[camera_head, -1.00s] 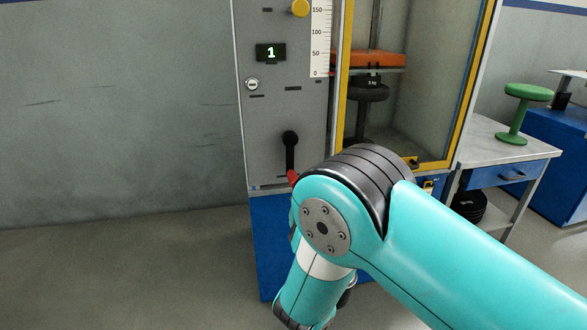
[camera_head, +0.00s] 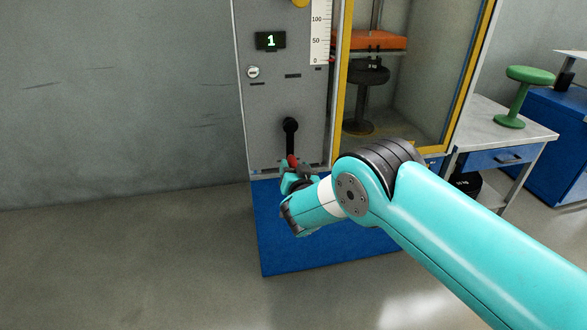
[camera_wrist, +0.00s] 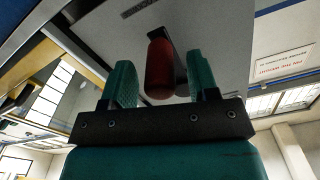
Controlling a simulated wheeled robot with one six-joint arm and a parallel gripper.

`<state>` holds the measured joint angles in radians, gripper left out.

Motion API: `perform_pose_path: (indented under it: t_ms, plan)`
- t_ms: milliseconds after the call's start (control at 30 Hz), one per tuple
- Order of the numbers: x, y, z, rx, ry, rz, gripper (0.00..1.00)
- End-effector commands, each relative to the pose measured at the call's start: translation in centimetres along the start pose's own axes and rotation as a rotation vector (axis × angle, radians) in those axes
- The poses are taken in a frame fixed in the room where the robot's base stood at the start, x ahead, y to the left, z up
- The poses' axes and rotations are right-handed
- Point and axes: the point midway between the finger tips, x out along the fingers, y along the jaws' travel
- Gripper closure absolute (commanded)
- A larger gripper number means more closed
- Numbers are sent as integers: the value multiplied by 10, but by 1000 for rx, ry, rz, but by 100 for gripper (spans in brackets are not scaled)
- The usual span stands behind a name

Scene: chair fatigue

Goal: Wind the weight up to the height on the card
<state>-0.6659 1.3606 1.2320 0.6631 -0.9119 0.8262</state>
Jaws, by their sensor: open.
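The black crank arm (camera_head: 291,138) hangs down on the grey machine panel, with a red handle (camera_head: 292,161) at its lower end. My gripper (camera_head: 297,172) is at the red handle. In the wrist view the red handle (camera_wrist: 160,68) lies between the two teal fingers of my open gripper (camera_wrist: 162,85), with a gap on each side. The orange weight (camera_head: 368,41) is inside the yellow-framed cage, above a dark stool. A scale (camera_head: 320,38) shows 0, 50 and 100, with a red mark near 0. The display (camera_head: 271,41) reads 1. No height card can be made out.
The machine's blue base (camera_head: 280,235) stands below the panel. A grey-topped table (camera_head: 490,128) with a green stool (camera_head: 525,95) is at the right. The floor at the left is clear.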

Motion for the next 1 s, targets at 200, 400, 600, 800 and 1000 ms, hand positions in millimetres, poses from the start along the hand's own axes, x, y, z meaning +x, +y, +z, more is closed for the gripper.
perform_pose_path:
  t_ms: [200, 400, 600, 800, 1000]
  plan:
    - [4, 0, 0, -1, -1, 0, 46]
    - [4, 0, 0, -1, -1, 0, 59]
    - [4, 0, 0, -1, -1, 0, 100]
    - [4, -3, 2, 6, -2, -3, 100]
    - [5, -24, 11, 63, -7, -23, 100]
